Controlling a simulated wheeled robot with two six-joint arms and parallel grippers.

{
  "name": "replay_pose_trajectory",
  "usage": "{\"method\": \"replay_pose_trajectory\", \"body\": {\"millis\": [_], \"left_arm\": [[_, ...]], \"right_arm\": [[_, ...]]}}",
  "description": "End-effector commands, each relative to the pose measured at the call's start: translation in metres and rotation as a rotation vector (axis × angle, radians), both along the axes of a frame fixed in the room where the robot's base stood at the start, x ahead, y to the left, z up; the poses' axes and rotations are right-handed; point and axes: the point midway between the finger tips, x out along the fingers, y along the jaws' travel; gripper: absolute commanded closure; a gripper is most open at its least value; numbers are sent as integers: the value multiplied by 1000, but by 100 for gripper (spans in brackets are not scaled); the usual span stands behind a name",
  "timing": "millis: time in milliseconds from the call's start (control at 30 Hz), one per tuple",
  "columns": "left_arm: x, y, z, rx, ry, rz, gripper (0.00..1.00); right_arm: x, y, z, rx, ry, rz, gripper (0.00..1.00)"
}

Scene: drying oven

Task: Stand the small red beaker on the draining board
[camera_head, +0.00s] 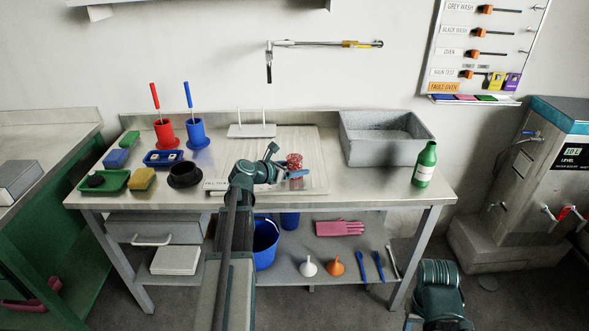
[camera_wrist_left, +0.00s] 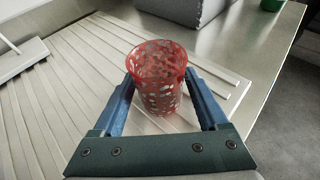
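The small red beaker (camera_head: 294,161), speckled with pale marks, is upright over the ribbed draining board (camera_head: 312,143). In the left wrist view the beaker (camera_wrist_left: 158,80) is between the two blue fingers of my left gripper (camera_wrist_left: 160,88), which meet its sides near the tips. The ribbed board (camera_wrist_left: 50,110) shows beneath it; whether its base touches the ribs is hard to tell. In the head view my left gripper (camera_head: 284,164) reaches in from the front, with its fingers at the beaker. Only part of my right arm shows at the lower right; its gripper is not visible.
A white peg stand (camera_head: 252,130) is behind the board, and a grey basin (camera_head: 380,152) is on its right. A green bottle (camera_head: 424,165) stands near the right edge. Red (camera_head: 165,133) and blue (camera_head: 198,134) pots and a black bowl (camera_head: 185,175) are at the left.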

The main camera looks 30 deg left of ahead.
Motion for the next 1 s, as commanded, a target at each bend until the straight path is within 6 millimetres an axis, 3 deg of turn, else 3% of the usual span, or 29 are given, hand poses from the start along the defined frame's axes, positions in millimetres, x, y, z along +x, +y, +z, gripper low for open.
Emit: {"method": "replay_pose_trajectory", "body": {"millis": [433, 1000], "left_arm": [[-1, 0, 7, 0, 0, 0, 10], [-95, 22, 46, 0, 0, 2, 10]], "right_arm": [[0, 0, 7, 0, 0, 0, 50], [0, 0, 45, 0, 0, 0, 50]]}}
